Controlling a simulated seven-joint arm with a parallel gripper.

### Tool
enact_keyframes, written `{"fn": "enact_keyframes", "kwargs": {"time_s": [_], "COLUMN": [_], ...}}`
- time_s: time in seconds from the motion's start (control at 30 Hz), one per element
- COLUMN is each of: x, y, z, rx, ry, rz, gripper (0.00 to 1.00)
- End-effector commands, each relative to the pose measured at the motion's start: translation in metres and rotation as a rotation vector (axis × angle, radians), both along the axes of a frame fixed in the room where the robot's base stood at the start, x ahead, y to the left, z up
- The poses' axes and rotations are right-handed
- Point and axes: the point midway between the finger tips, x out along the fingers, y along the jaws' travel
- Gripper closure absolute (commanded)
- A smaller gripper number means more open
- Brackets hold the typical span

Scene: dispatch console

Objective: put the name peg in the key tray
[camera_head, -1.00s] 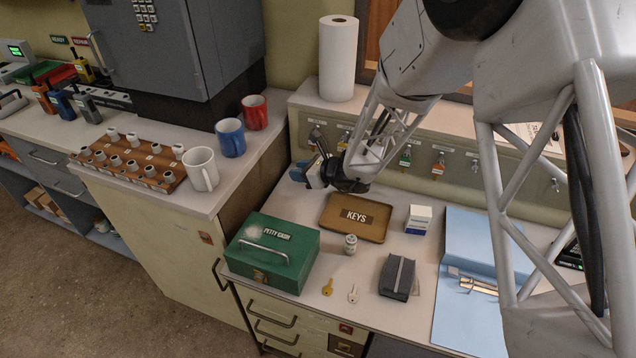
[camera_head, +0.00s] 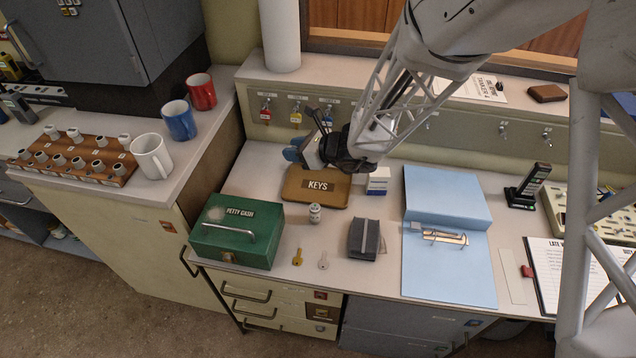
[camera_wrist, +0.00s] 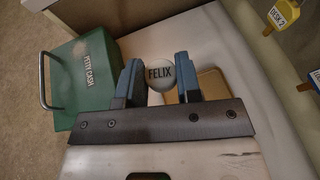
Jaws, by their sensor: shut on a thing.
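The name peg (camera_wrist: 160,76) is a pale round piece with FELIX on its face in the wrist view. My gripper (camera_wrist: 161,83) is shut on it, with a blue-grey finger at each side. In the head view my gripper (camera_head: 298,152) is above the back left of the key tray, and the peg cannot be made out there. The key tray (camera_head: 296,196) is brown and shallow with a KEYS label, on the desk. My gripper hides part of its back edge. In the wrist view the tray (camera_wrist: 212,84) shows partly behind the right finger.
A green petty cash box (camera_head: 235,249) stands front left of the tray. A small jar (camera_head: 315,214), two loose keys, a dark box (camera_head: 364,238) and a white-and-blue carton (camera_head: 379,181) lie near it. Keys hang on the back panel. A blue folder (camera_head: 447,270) lies right.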

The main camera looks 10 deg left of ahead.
Motion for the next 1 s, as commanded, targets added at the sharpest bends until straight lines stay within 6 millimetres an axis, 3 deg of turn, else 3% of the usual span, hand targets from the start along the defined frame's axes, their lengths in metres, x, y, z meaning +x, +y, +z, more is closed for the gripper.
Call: {"fn": "enact_keyframes", "kwargs": {"time_s": [0.1,0.4,1.0], "x": [-0.014,-0.053,-0.091], "y": [-0.027,-0.082,-0.125], "z": [0.0,-0.002,-0.006], "rx": [0.0,0.0,-0.001], "ry": [-0.001,0.0,-0.002], "rz": [-0.028,-0.09,-0.143], "gripper": [0.9,0.9,0.9]}}
